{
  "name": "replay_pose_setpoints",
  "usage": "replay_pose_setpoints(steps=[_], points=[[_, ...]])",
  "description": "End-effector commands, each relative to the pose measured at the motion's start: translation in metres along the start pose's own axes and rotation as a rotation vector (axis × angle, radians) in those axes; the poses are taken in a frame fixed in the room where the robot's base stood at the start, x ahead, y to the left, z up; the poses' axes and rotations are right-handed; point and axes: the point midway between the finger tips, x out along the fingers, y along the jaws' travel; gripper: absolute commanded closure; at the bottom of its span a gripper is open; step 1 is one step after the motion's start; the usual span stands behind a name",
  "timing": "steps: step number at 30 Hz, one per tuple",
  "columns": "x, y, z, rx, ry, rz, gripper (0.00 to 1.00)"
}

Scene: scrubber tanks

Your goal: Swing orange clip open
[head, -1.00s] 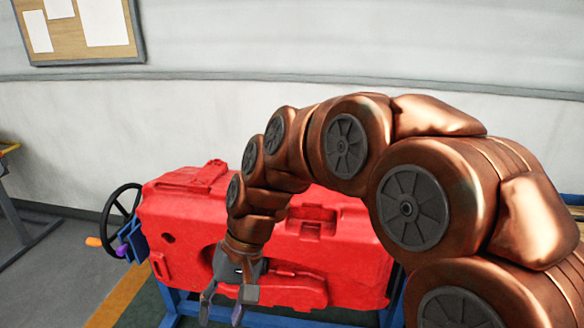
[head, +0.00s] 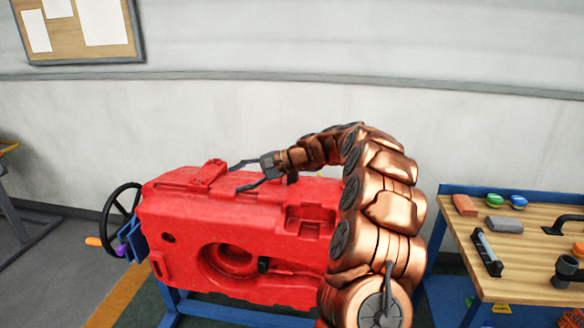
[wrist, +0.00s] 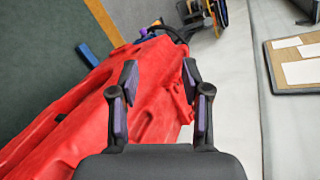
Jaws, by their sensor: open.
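The red tank (head: 180,215) lies on a blue stand. A small orange piece (head: 93,241) sticks out at its left end, beside a purple piece (head: 121,249) and a black handwheel (head: 118,212). It is the only orange part I see by the tank; at this size I cannot tell its exact shape or whether it is open. My gripper (head: 238,178) is above the tank top, fingers spread and empty, pointing left. In the wrist view my open gripper (wrist: 159,75) shows the tank (wrist: 80,105) below and the wheel end ahead, where small parts are too blurred to tell apart.
A raised red block (head: 210,173) stands on the tank top near my fingers. A wooden workbench (head: 520,275) at right holds several loose items. The wall (head: 300,115) is behind, with a noticeboard (head: 80,30).

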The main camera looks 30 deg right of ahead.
Motion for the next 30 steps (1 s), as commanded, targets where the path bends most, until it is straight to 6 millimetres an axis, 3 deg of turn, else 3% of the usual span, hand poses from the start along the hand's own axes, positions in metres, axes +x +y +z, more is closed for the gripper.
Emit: replay_pose_setpoints(steps=[3,9,15,22,26,30], points=[[-0.027,-0.001,-0.055,0.062,0.058,-0.090,0.53],[-0.080,0.009,-0.138,0.147,0.160,-0.231,0.53],[-0.131,0.026,-0.195,0.196,0.250,-0.330,0.53],[-0.157,0.038,-0.221,0.216,0.296,-0.374,0.53],[-0.152,0.035,-0.225,0.217,0.298,-0.378,0.53],[-0.135,0.027,-0.230,0.217,0.298,-0.376,0.53]])
